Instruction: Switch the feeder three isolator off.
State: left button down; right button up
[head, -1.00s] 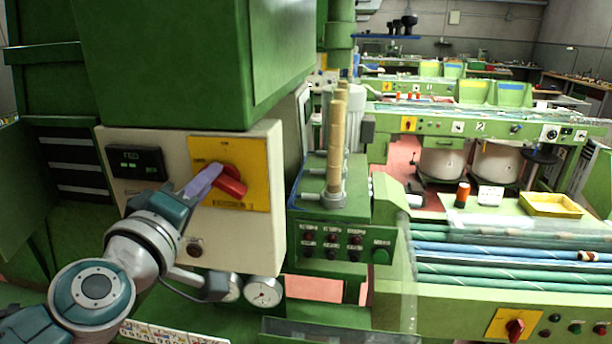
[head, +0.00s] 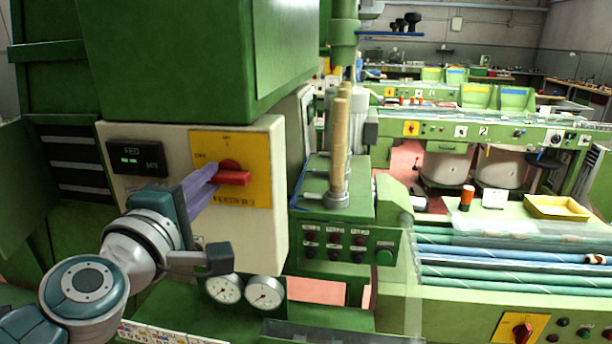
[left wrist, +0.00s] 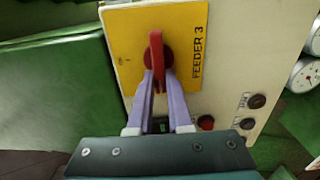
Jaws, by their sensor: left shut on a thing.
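The feeder three isolator is a red rotary handle (head: 234,177) on a yellow plate (head: 258,152) on a cream panel box at the left. Its lettering reads "FEEDER 3" in the left wrist view, where the handle (left wrist: 156,50) also shows. The handle lies level across the plate in the head view. My left gripper (head: 212,175) has its lilac fingers closed on the handle's near end, reaching in from the lower left. The smaller position labels are too blurred to read with certainty. My right gripper is not in view.
A black display (head: 137,158) with green lights sits left of the plate. Two round gauges (head: 265,293) hang below the box, close to my left wrist. A green cabinet (head: 180,70) overhangs it. Another red switch (head: 521,331) on a yellow plate is at the lower right.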

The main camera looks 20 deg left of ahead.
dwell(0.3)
pick_arm(q)
jog(key=c, duration=0.8)
grip_release()
jog(key=shift+c, duration=0.2)
jog(key=b+v, duration=0.1)
jog(key=v, duration=0.9)
